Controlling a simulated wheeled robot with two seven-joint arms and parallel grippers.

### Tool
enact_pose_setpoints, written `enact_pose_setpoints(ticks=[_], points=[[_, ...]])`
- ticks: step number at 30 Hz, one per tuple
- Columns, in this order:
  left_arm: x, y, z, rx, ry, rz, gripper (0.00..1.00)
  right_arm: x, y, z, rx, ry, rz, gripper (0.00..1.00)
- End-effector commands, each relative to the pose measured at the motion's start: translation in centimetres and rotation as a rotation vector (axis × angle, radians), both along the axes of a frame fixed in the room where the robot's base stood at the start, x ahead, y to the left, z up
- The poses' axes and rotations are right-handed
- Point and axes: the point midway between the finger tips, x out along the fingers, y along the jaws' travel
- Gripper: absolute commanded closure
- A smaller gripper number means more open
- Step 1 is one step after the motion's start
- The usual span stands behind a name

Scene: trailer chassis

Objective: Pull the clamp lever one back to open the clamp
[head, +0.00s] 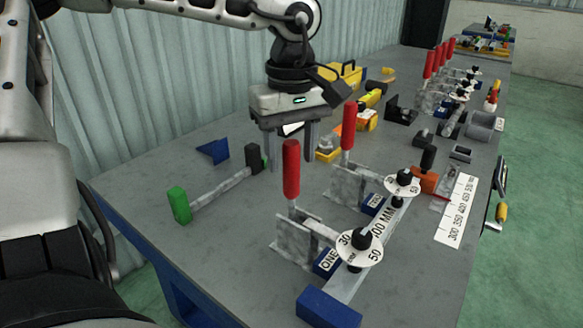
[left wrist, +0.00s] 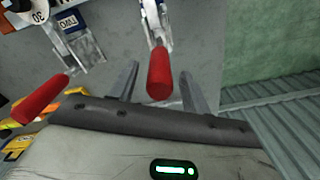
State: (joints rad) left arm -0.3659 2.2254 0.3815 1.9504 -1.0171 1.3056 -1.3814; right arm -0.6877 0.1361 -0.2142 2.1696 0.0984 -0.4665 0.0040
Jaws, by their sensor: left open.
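Clamp lever one is the near red handle (head: 291,172), standing upright on the grey clamp beside the blue block marked ONE (head: 328,262). My left gripper (head: 291,158) is open, with its fingers pointing down just behind the handle in the head view. In the left wrist view the red handle (left wrist: 160,75) appears between the two open fingers (left wrist: 156,88), with no clear contact. The second red lever (head: 349,127) stands upright farther back and shows at the left of the wrist view (left wrist: 40,100). My right gripper is not in view.
A green-ended hammer (head: 180,205) lies left on the grey table (head: 220,250). Round dials (head: 360,246) and a metal rail are right of the clamps. Yellow tools and more red levers (head: 437,60) stand farther back. Bare table lies between hammer and clamp.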

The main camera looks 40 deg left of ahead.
Motion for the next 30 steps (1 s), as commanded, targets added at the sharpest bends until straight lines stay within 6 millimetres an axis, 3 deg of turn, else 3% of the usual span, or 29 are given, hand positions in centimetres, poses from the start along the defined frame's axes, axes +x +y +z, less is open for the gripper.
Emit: enact_pose_setpoints(ticks=[6,17,18,23,30], points=[[0.0,0.0,-2.7,0.000,0.002,0.000,0.52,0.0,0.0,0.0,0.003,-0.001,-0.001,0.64],[0.0,0.0,-3.3,0.000,-0.001,0.000,0.52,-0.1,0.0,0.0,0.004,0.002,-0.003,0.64],[0.0,0.0,-3.3,0.000,-0.001,0.001,0.55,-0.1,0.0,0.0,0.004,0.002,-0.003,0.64],[0.0,0.0,-3.3,0.000,-0.001,0.000,0.99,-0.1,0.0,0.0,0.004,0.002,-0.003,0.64],[0.1,0.3,-3.2,-0.011,-0.002,0.006,1.00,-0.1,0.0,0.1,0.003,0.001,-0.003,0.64]])
